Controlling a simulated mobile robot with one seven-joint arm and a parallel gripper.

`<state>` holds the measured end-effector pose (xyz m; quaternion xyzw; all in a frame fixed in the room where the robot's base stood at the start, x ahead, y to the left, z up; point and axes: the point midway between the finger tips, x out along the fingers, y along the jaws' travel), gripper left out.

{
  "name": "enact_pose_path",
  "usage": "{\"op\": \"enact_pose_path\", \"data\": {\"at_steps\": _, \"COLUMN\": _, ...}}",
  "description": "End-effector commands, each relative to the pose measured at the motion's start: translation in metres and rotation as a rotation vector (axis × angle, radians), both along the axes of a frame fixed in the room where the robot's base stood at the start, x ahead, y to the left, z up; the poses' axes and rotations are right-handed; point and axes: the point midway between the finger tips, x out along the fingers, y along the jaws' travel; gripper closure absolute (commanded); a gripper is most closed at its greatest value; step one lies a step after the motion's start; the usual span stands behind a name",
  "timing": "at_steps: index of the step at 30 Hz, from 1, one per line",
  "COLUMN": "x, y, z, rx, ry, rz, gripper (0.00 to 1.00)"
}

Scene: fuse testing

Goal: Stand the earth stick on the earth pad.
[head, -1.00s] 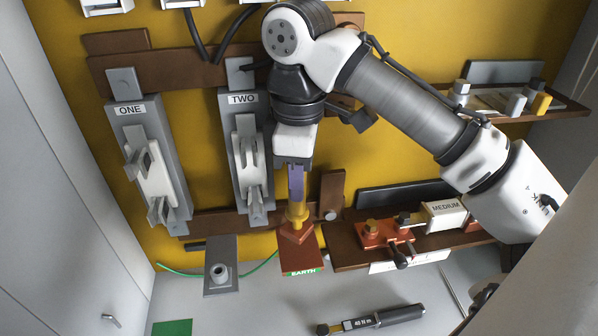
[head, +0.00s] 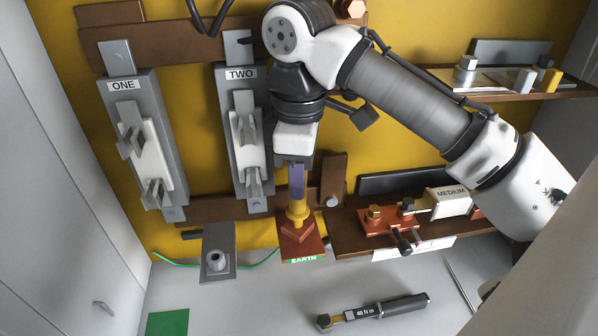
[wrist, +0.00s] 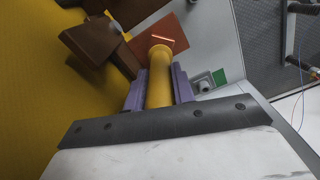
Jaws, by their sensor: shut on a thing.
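The earth stick (head: 298,210) is yellow with a collar near its lower end, and hangs roughly upright from my gripper (head: 297,188). In the wrist view the stick (wrist: 160,78) lies between the two purple fingers of my gripper (wrist: 160,90), which are shut on it. The earth pad (head: 313,245) is a copper-brown plate with a green EARTH label on its front edge. The stick's lower end is over the pad, with a copper-coloured block below the collar; I cannot tell whether it touches. The pad (wrist: 177,33) shows past the collar in the wrist view.
A grey bracket with a round post (head: 217,262) stands left of the pad. The brown shelf (head: 345,240) with copper terminals and the MEDIUM fuse (head: 449,203) is close on the right. Fuse holders ONE (head: 150,140) and TWO (head: 240,130) are behind. A torque wrench (head: 375,312) lies in front.

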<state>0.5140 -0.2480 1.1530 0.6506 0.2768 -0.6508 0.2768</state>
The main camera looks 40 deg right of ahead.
Motion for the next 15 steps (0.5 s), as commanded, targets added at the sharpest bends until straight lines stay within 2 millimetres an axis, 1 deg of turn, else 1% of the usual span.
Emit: {"op": "enact_pose_path", "data": {"at_steps": 15, "x": 0.0, "y": 0.0001, "z": -0.0074, "rx": 0.0, "ry": -0.001, "rz": 0.0, "gripper": 1.0}}
